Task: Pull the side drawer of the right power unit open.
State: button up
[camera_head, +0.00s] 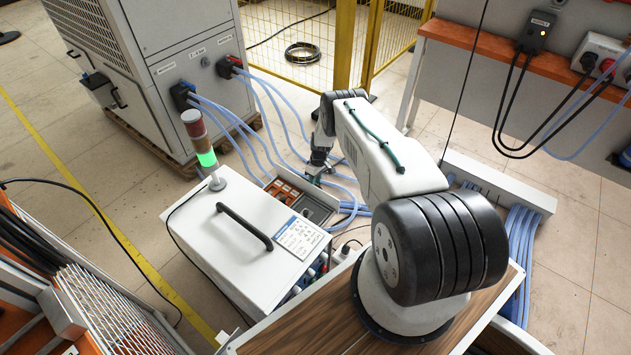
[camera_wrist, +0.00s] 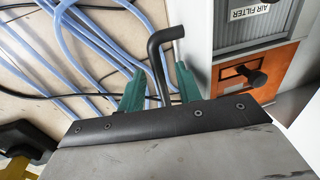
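The right power unit (camera_head: 235,240) is a white box with a black handle on its lid. Its side drawer (camera_head: 318,208) stands out from the far side, with orange and grey compartments seen from above. In the wrist view a light grey drawer wall (camera_wrist: 197,60) carries a black bent bar handle (camera_wrist: 158,62). My gripper (camera_head: 318,172) is at the drawer's outer side. In the wrist view its green fingers (camera_wrist: 160,90) stand apart on either side of the handle bar, with gaps visible. Contact with the bar is not visible.
A signal lamp (camera_head: 205,150) glows green on the power unit. A large grey cabinet (camera_head: 180,60) stands behind left. Blue hoses (camera_head: 265,110) cross the floor beyond the drawer. A yellow fence (camera_head: 345,45) and a workbench (camera_head: 480,40) stand farther back.

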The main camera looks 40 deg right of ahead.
notch_tip(320, 180, up, 8)
jog(key=d, duration=0.1)
jog(key=shift+w+d+f, duration=0.15)
jog(key=shift+w, duration=0.05)
dwell(0.3)
dwell(0.4)
